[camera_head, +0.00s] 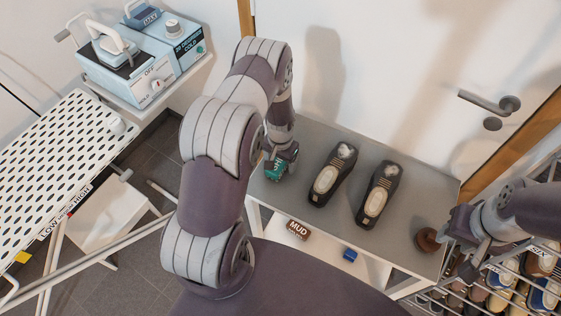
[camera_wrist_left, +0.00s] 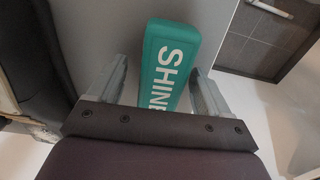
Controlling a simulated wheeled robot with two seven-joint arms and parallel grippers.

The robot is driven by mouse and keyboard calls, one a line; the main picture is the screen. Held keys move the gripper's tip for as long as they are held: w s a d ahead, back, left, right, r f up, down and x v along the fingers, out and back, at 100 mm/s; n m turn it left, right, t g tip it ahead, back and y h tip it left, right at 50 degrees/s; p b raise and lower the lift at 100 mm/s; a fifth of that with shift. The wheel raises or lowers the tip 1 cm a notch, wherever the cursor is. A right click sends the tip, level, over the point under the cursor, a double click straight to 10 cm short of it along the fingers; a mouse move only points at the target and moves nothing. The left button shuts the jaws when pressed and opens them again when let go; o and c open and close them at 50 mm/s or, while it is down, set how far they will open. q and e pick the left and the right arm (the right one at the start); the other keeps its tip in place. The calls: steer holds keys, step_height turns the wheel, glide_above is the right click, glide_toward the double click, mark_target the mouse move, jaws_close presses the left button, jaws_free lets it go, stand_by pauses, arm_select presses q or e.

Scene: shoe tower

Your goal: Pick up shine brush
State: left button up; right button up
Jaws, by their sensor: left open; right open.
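The shine brush is a green block lettered SHINE (camera_wrist_left: 172,60). In the head view the brush (camera_head: 273,173) is at the left end of the grey bench top, partly covered by my left gripper (camera_head: 281,158). In the left wrist view my left gripper (camera_wrist_left: 158,75) is open, with one finger on each side of the brush. A gap shows on the left; the right finger is close to the brush. The brush's near end is hidden behind the gripper body. My right gripper (camera_head: 462,240) is at the bench's right end, beside a brown round object (camera_head: 427,239).
Two dark shoes (camera_head: 332,175) (camera_head: 377,195) stand mid-bench. A brown MUD brush (camera_head: 298,229) and a small blue item (camera_head: 350,255) are on the lower level in front. A shoe rack (camera_head: 535,285) is at right, an ironing board (camera_head: 60,150) at left. The door (camera_head: 400,60) stands behind.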

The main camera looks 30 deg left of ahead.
arm_select(q)
steer(key=shift+a, duration=0.1)
steer(key=shift+w+a+f, duration=0.1)
steer(key=shift+w+f, duration=0.05)
steer(key=c, duration=1)
steer(key=shift+c, duration=0.6)
steer(key=shift+r, duration=0.2)
